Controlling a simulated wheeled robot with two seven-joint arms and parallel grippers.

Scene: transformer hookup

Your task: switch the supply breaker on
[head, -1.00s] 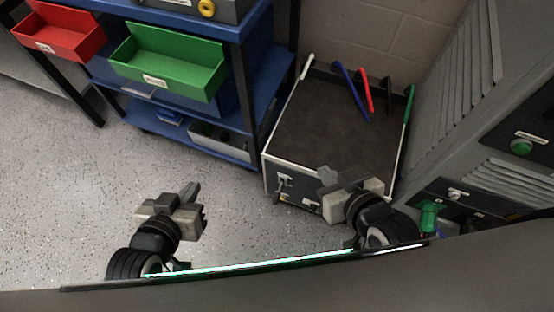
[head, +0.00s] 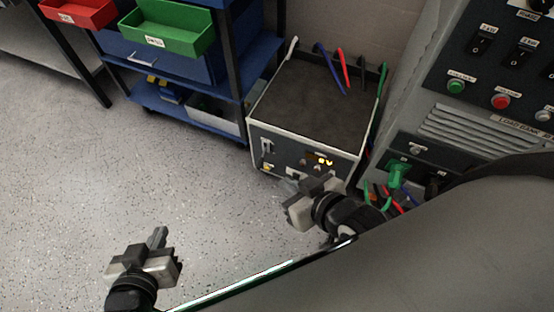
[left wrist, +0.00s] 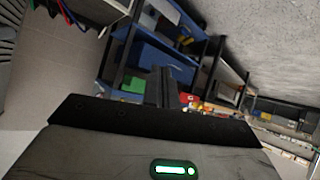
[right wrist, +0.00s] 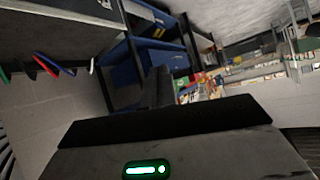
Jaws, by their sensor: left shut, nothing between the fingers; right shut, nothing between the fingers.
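The supply box (head: 254,134), light-cased with a dark top, stands on the floor by the wall. I cannot tell the switch's position. My right gripper (head: 288,187) is shut and empty, just in front of the box's lower front edge in the head view, and overlaps that edge. My left gripper (head: 158,237) is shut and empty over open floor, well left of the box. Neither gripper touches the switch.
A grey load bank cabinet (head: 470,125) with switches, buttons and a green plug (head: 397,174) stands at the right. A blue shelf cart (head: 190,124) with a green bin (head: 167,27) stands left of the box. The floor at left is clear.

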